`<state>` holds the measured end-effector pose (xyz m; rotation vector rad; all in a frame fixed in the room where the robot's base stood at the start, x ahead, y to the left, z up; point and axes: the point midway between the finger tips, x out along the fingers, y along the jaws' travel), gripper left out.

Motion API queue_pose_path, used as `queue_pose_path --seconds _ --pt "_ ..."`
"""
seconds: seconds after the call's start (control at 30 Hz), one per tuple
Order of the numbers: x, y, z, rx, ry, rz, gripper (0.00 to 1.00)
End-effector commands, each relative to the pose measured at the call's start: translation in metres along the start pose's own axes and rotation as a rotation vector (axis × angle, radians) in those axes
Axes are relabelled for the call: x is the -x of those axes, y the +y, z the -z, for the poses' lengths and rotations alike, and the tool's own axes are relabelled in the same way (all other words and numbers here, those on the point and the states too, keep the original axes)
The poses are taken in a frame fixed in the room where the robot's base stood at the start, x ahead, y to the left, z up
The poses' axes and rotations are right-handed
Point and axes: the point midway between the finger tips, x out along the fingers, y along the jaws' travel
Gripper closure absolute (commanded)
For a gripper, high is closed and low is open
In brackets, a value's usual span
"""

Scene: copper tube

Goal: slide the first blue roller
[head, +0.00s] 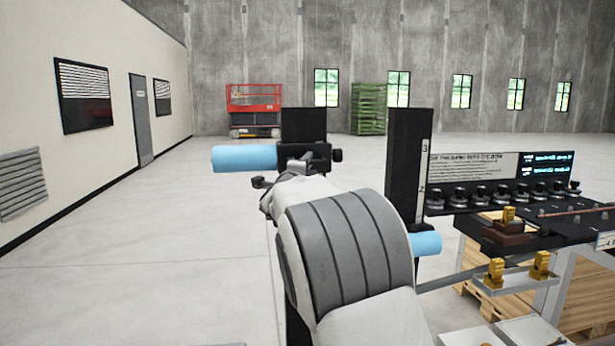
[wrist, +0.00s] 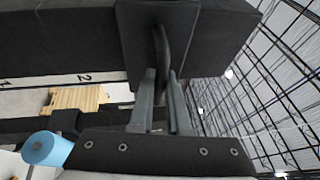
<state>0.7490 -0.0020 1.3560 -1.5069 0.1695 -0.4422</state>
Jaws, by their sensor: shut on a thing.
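A light blue roller (head: 245,158) lies level at the left of the head view, its right end by a dark fitting next to a black upright block (head: 304,128). A second blue roller (head: 426,243) sticks out at the foot of a black post with a numbered scale (head: 408,165). One blue roller (wrist: 45,148) shows end-on at the lower left of the wrist view; I cannot tell which. My gripper (wrist: 161,72) is shut on a dark curved handle (wrist: 162,45) on a black block. My arm hides much of this in the head view.
A black bench with a row of knobs (head: 500,198) and brass-coloured parts (head: 495,272) stands at the right, over wooden pallets (head: 585,300). A red lift (head: 254,108) and green stack (head: 368,108) are far back. The floor at left is clear.

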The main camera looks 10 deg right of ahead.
Motion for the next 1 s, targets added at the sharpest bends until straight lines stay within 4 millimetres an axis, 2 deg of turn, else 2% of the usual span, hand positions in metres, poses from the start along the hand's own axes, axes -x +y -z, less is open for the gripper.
queue_pose_path --seconds 0.03,0.1,0.53,0.57,0.7,1.0 --pt "-0.0022 -0.0177 0.0001 -0.004 0.001 0.015 1.00" --pt "-0.0029 -0.0219 -0.0001 -0.004 0.001 0.015 1.00" --pt "-0.0033 -0.0239 -0.0006 -0.004 0.002 0.014 1.00" --pt "-0.0033 -0.0238 -0.0006 -0.004 0.001 0.014 0.80" --pt "-0.0032 -0.0218 -0.0008 -0.003 0.001 0.011 0.55" --pt "-0.0022 -0.0179 -0.0012 -0.002 0.000 0.005 0.55"
